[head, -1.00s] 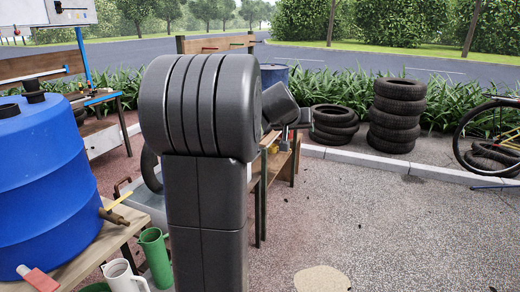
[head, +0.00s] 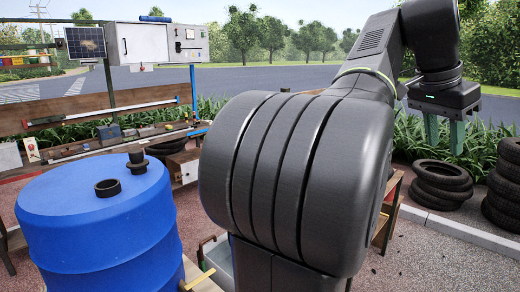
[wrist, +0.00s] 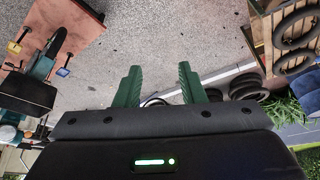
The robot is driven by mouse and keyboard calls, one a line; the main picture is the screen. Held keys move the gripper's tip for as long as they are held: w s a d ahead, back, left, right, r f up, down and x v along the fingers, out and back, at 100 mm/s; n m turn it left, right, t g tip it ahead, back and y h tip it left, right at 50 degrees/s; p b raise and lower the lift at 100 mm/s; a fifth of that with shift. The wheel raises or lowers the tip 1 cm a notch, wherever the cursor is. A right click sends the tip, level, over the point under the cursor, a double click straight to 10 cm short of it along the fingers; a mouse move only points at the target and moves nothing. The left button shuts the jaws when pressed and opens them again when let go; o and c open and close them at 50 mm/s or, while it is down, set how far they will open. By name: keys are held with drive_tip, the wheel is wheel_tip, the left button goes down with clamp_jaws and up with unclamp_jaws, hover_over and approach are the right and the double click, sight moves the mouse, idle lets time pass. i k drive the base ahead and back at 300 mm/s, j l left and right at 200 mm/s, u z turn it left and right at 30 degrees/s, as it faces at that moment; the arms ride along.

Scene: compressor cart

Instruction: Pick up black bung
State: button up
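A blue barrel (head: 90,235) stands at the lower left of the head view. On its top is a black stepped plug (head: 137,160), upright, which looks like the black bung. Nearer on the lid is a black ring-shaped collar (head: 108,188). My gripper (head: 446,136) is raised at the upper right of the head view, far from the barrel, with its green fingers hanging down. In the wrist view my gripper (wrist: 159,82) is open with nothing between the fingers. The barrel lid is not seen in the wrist view.
My own arm fills the middle of the head view and hides what is behind it. A wooden shelf (head: 120,142) with tools stands behind the barrel, below a white cabinet (head: 158,43). Stacked tires (head: 442,188) stand at the right.

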sight(138, 165)
drive_tip(key=u, duration=1.4)
drive_tip(key=i+j+u, duration=0.1)
drive_tip(key=i+u, duration=0.15)
drive_tip(key=u, duration=0.2)
drive_tip(key=i+u, duration=0.25)
drive_tip(key=u, duration=0.2)
